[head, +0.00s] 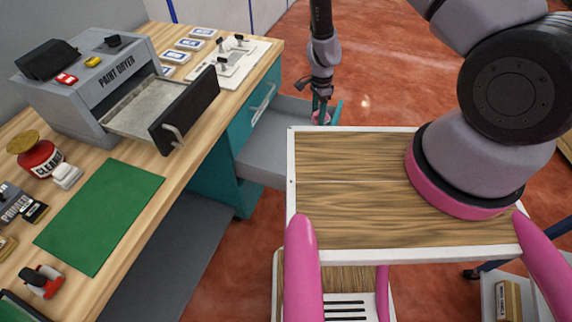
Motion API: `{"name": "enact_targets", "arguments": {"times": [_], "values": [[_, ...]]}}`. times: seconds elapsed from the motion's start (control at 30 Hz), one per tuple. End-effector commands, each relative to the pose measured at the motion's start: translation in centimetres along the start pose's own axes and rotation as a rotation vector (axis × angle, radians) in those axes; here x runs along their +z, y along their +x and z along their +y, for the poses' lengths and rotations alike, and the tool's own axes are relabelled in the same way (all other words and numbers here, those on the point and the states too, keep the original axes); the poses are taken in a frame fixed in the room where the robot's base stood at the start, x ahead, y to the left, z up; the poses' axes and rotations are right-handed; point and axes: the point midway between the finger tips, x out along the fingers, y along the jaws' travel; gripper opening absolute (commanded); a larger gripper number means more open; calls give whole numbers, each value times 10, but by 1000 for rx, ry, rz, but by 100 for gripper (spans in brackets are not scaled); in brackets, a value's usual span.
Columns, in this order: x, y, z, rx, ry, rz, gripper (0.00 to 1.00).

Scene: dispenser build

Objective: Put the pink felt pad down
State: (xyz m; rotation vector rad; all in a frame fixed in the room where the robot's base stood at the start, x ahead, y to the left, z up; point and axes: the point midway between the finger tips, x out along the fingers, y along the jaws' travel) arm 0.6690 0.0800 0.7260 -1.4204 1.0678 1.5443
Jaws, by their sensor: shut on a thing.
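My gripper (321,112) points down in the upper middle of the head view, beyond my wooden-topped tray. It is shut on the pink felt pad (320,118), a small pink patch between and under the fingertips, partly hidden by them. The gripper and pad appear over or just at the far end of an open grey drawer (268,150) with a teal edge. I cannot tell whether the pad touches the drawer.
The wooden bench on the left carries a grey paint dryer (100,88) with its tray pulled out, a green mat (100,215), a red cleaner jar (40,158) and a white board with black knobs (232,62). Red floor lies open beyond the drawer.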

Motion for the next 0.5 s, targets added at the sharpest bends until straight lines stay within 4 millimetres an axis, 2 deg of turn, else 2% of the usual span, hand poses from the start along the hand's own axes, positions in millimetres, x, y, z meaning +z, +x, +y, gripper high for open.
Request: {"name": "enact_targets", "arguments": {"times": [0.03,0.37,0.5], "values": [[8,13,-2,-4,56,-36,9],[43,60,-14,-56,268,-165,9],[62,86,-21,-92,374,-231,9]]}}
